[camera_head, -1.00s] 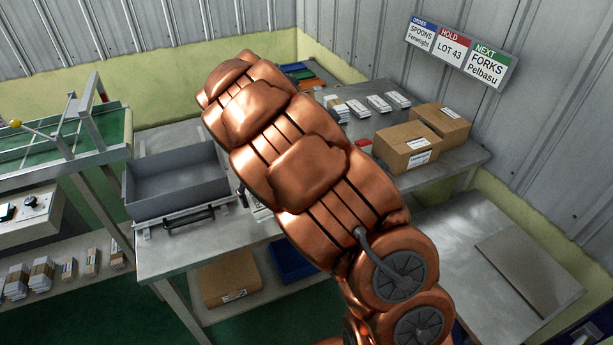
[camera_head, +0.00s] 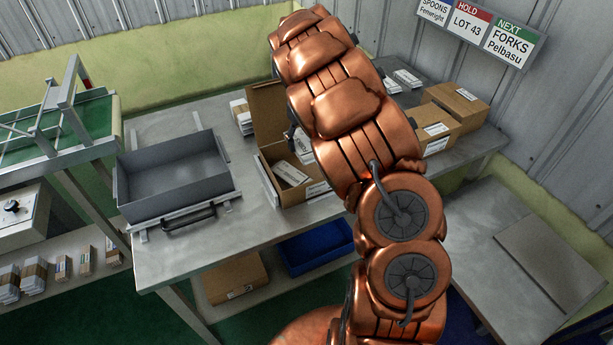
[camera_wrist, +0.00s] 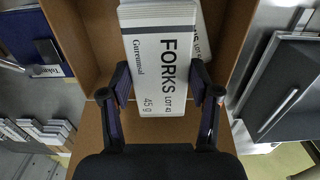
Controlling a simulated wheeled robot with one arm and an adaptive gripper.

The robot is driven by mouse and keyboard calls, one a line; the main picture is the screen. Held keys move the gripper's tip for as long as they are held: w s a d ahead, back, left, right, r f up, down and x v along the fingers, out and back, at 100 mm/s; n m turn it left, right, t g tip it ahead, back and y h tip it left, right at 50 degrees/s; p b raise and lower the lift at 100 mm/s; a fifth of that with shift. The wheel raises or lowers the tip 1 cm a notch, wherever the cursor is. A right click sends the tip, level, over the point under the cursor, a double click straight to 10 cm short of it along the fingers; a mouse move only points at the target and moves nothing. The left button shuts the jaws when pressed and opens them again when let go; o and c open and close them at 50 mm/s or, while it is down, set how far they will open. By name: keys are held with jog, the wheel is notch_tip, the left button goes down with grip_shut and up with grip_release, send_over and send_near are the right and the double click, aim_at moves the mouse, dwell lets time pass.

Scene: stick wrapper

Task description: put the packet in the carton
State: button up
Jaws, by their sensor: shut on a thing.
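I cannot tell whether the held packet touches the carton floor.
A grey tray (camera_head: 175,188) stands left of the carton. Closed brown boxes (camera_head: 455,103) and more white packets (camera_head: 407,78) are to the right and back. Another packet stack (camera_head: 241,117) stands behind the carton. A blue bin (camera_head: 315,247) is on the shelf below.

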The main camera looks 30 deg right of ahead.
jog(key=s+d, duration=0.1)
jog(key=d, duration=0.6)
jog(key=shift+a+f+p, duration=0.2)
jog(key=shift+f+p, duration=1.15)
jog(key=shift+f, duration=3.8)
jog(key=shift+f, duration=0.15)
jog(key=o, duration=0.9)
jog(key=shift+c, duration=0.2)
